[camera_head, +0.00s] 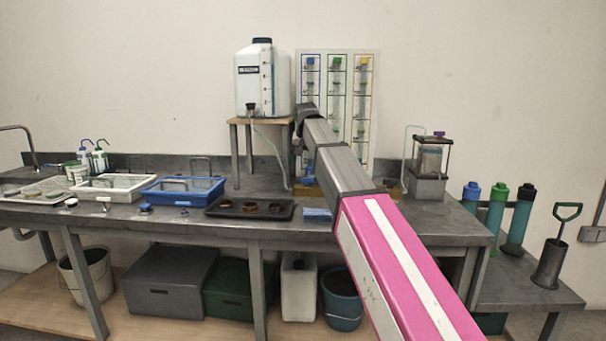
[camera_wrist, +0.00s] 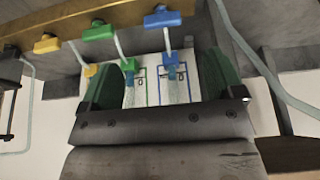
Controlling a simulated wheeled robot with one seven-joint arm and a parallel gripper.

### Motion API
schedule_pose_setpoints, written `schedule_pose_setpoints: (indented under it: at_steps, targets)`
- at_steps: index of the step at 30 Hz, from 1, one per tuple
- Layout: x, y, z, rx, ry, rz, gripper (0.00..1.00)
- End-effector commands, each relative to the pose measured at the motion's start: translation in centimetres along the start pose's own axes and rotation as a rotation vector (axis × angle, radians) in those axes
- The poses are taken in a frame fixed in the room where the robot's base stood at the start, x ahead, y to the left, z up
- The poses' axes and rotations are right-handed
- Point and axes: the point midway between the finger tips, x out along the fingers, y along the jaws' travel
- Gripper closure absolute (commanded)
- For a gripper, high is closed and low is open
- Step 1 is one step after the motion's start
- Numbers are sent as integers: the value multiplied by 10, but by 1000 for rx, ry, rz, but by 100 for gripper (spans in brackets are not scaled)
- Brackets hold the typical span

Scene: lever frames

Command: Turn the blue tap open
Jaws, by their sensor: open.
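The blue tap handle (camera_wrist: 162,19) sits on a brass bar (camera_wrist: 75,22) at the top of the wrist view, beside a green handle (camera_wrist: 98,32) and a yellow handle (camera_wrist: 46,43). A pale rod or tube runs down from the blue handle in the picture. My gripper (camera_wrist: 162,62) is open, with a green-padded finger on each side and nothing held. The blue handle is beyond the fingertips, between their lines, and apart from them. In the head view, a little blue shows at the bar (camera_head: 307,180); my arm hides much of the bar and panel.
The panel (camera_head: 345,58) with blue, green and yellow outlined columns stands behind my arm. A white water tank (camera_head: 252,80) on a wooden stand is to the left, its hose hanging close by. A lidded device (camera_head: 430,160) is to the right. Trays (camera_head: 183,190) line the bench's left.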

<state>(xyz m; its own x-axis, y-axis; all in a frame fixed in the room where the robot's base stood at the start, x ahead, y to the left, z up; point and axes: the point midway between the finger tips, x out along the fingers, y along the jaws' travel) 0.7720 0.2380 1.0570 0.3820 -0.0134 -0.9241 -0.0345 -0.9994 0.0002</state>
Motion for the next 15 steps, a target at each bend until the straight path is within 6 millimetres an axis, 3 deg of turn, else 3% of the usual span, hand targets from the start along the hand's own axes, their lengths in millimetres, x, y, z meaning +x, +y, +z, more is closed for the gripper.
schedule_pose_setpoints:
  at_steps: [7,15]
  targets:
    - [10,0,0,0,-1,0,13]
    - [56,0,0,0,-2,0,13]
